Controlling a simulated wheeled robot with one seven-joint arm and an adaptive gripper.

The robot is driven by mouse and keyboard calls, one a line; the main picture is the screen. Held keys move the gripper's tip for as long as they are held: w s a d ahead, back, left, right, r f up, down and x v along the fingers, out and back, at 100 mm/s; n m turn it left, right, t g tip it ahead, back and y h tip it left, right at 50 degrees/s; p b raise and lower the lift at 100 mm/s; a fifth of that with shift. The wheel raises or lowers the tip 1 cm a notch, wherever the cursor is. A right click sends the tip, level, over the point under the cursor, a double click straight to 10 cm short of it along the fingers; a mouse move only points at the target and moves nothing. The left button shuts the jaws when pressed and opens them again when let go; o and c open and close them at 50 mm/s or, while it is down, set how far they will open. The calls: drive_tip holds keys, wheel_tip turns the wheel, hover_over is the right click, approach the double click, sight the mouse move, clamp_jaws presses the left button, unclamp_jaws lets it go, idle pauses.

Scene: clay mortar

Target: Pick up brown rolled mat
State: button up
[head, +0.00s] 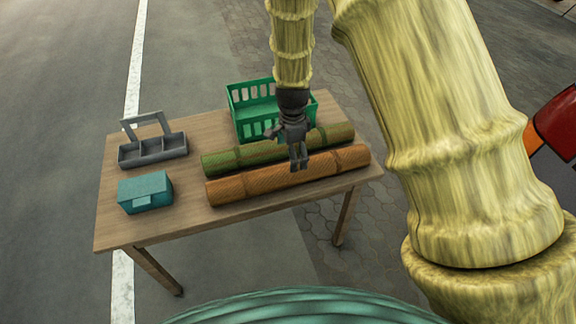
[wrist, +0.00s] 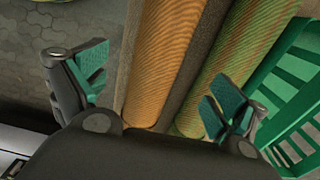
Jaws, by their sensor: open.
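The brown rolled mat (head: 250,184) lies along the near side of the wooden table in the head view, in front of a green rolled mat (head: 222,160). My gripper (head: 299,165) is over the middle of the two mats and hides parts of them. In the wrist view my gripper (wrist: 155,85) is open, with its fingers wide apart. The brown mat (wrist: 160,58) and part of the green mat (wrist: 228,60) show between and beyond the fingers. Nothing is held. I cannot tell the exact height of the fingertips above the mats.
A green basket (head: 252,92) stands behind the mats, and its side is close to a finger in the wrist view (wrist: 290,90). A grey caddy (head: 152,150) and a teal box (head: 145,192) stand on the left of the table (head: 120,228). Bare tabletop lies between them and the mats.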

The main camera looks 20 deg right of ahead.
sight(291, 175)
drive_tip(key=shift+w+a+f, duration=0.1)
drive_tip(key=shift+w+f, duration=0.05)
drive_tip(key=shift+w, duration=0.05)
drive_tip(key=shift+s+f, duration=0.1)
drive_tip(key=shift+f, duration=0.2)
wheel_tip(291, 175, down, 4)
drive_tip(key=shift+r, duration=0.1)
drive_tip(key=shift+s, duration=0.2)
drive_tip(key=shift+f, duration=0.4)
drive_tip(key=shift+f+p, duration=0.35)
drive_tip(key=shift+f, duration=1.95)
drive_tip(key=shift+c, duration=0.2)
drive_tip(key=c, duration=1.5)
